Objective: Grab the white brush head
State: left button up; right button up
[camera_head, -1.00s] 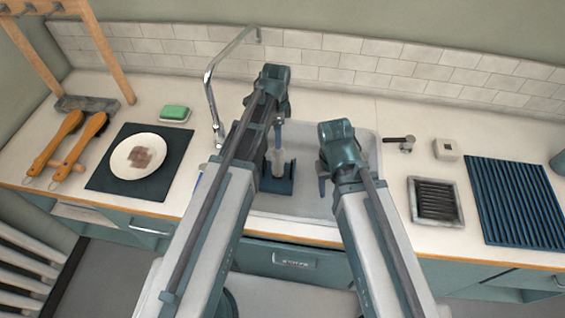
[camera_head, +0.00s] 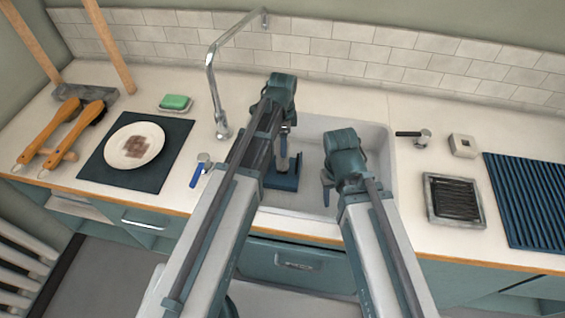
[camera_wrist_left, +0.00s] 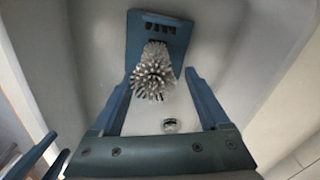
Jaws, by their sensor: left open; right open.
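The white brush head (camera_wrist_left: 153,76), with spiky pale bristles, sits in a blue holder (camera_wrist_left: 158,28) inside the sink in the left wrist view. In the head view the blue holder (camera_head: 281,181) shows below my left gripper (camera_head: 284,140), and the brush head is mostly hidden. My left gripper (camera_wrist_left: 158,82) is open, with the brush head seen between its two fingers; no contact can be made out. My right gripper (camera_head: 327,187) hangs over the right part of the sink, open, with nothing seen in it.
The sink (camera_head: 375,150) has a tall faucet (camera_head: 212,90) at its left and a drain (camera_wrist_left: 170,125). Left are a plate (camera_head: 134,147) on a dark mat (camera_head: 165,170), wooden brushes (camera_head: 60,145) and green soap (camera_head: 175,102). Right are a grey tray (camera_head: 430,205) and ribbed blue mat (camera_head: 530,195).

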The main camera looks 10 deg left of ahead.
aim_at(283, 160)
pick_arm(q)
jog(key=f+b, duration=0.5)
jog(key=shift+s+d+f, duration=0.1)
jog(key=shift+s+f, duration=0.1)
jog(key=shift+s, duration=0.15)
jog(key=shift+r, duration=0.1)
grip_shut()
